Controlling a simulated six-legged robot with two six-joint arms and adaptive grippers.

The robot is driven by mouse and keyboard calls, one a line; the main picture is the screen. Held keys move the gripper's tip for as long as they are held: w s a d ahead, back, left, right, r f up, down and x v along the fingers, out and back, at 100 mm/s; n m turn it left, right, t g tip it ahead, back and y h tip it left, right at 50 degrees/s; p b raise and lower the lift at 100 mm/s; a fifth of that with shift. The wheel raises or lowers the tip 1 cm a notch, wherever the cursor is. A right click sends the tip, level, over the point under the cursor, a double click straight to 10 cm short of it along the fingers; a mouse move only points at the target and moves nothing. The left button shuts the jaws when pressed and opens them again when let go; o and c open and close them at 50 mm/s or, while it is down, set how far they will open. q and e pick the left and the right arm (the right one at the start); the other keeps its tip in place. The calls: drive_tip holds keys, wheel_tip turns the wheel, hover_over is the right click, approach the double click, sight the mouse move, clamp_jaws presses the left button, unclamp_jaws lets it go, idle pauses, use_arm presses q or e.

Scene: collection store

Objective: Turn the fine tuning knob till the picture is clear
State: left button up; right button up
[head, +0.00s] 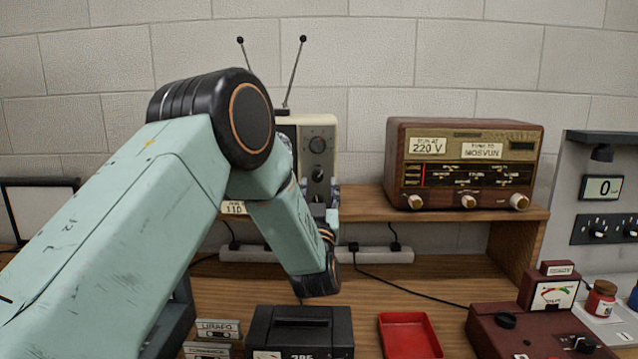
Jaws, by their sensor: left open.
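A small cream television (326,128) with two rod antennas stands on the wooden shelf, mostly behind my left arm. My left gripper (325,198) is open, in front of the lower part of this panel and below the darker knob. I cannot tell whether it touches anything. My right gripper is out of view.
A brown radio (462,165) stands on the shelf (370,206) at right. Below are a white power strip (375,255) with cables, a black device (300,330), a red tray (409,337) and a dark red meter box (500,325).

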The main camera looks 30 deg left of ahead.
use_arm(q)
drive_tip(key=shift+w+a+r, duration=0.35)
drive_tip(key=shift+w+a, duration=0.25)
drive_tip(key=shift+a, duration=0.15)
drive_tip(key=shift+d, duration=0.15)
drive_tip(key=shift+w+d, duration=0.1)
drive_tip(key=shift+c, duration=0.6)
drive_tip(key=shift+a, duration=0.2)
drive_tip(key=c, duration=0.5)
clamp_jaws()
